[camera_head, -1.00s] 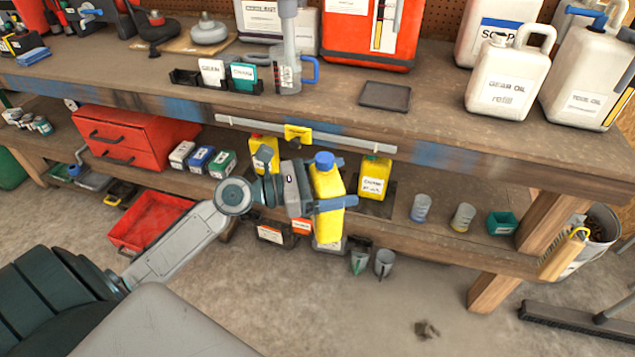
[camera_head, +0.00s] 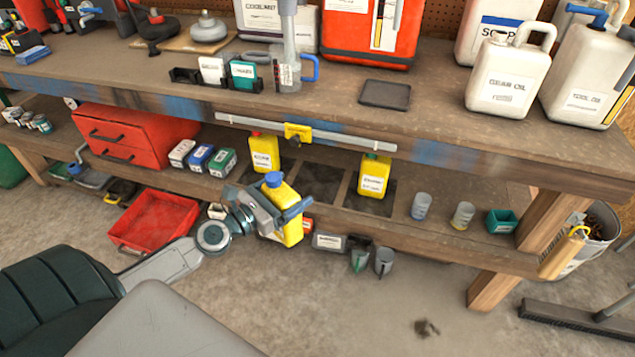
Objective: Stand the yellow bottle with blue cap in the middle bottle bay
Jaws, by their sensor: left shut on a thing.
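My left gripper (camera_head: 286,212) is shut on the yellow bottle with a blue cap (camera_head: 290,233). The bottle leans, its cap towards the upper left, and hangs in front of the lower shelf's front edge. On that shelf the middle bottle bay (camera_head: 319,176) shows as a dark, empty patch, up and to the right of the held bottle. A yellow bottle (camera_head: 264,153) stands at the left bay and another (camera_head: 373,177) at the right bay. The gripper's fingers cover part of the held bottle. My right gripper is not in view.
The upper bench top (camera_head: 420,125) and a grey rail (camera_head: 350,141) with a yellow tag overhang the bays. A red drawer box (camera_head: 135,140) stands left on the shelf. Cups (camera_head: 421,206) stand right. A red tray (camera_head: 152,220) lies low at left.

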